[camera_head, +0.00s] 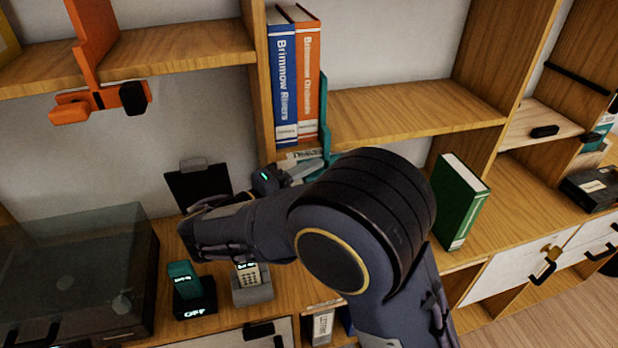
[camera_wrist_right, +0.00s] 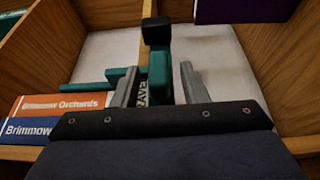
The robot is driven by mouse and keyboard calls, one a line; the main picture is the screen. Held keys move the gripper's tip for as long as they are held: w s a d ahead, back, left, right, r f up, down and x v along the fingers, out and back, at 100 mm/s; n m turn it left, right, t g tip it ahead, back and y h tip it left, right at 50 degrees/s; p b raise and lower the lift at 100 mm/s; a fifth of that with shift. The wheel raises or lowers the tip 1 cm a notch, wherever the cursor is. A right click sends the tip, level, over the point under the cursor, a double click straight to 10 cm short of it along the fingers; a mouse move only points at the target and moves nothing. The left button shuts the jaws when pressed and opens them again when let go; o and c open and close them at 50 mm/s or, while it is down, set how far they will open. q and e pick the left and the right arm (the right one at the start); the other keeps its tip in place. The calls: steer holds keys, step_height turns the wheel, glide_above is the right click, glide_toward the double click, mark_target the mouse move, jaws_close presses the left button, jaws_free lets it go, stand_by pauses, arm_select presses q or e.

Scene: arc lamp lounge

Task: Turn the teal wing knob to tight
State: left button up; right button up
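The teal wing knob (camera_wrist_right: 160,75) with a black end (camera_wrist_right: 157,30) shows upright between my right gripper's fingers in the right wrist view. In the head view, part of the teal clamp (camera_head: 333,160) shows under the shelf edge, below a teal upright (camera_head: 323,105) beside two books. My right gripper (camera_wrist_right: 158,84) has its two grey fingers apart, one on each side of the teal piece; I cannot tell whether either touches it. The same gripper (camera_head: 314,168) is partly hidden by my arm in the head view. No tight marking is legible. My left gripper is not in view.
An orange clamp (camera_head: 100,98) hangs under the upper left shelf. A blue book (camera_head: 285,90) and an orange book (camera_head: 308,85) stand above my gripper. A green book (camera_head: 457,202) stands right of my arm. Small devices and a dark clear box (camera_head: 75,270) occupy the lower left.

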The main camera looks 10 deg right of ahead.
steer(key=b+v, duration=0.1)
steer(key=v, duration=0.7)
stand_by(0.5)
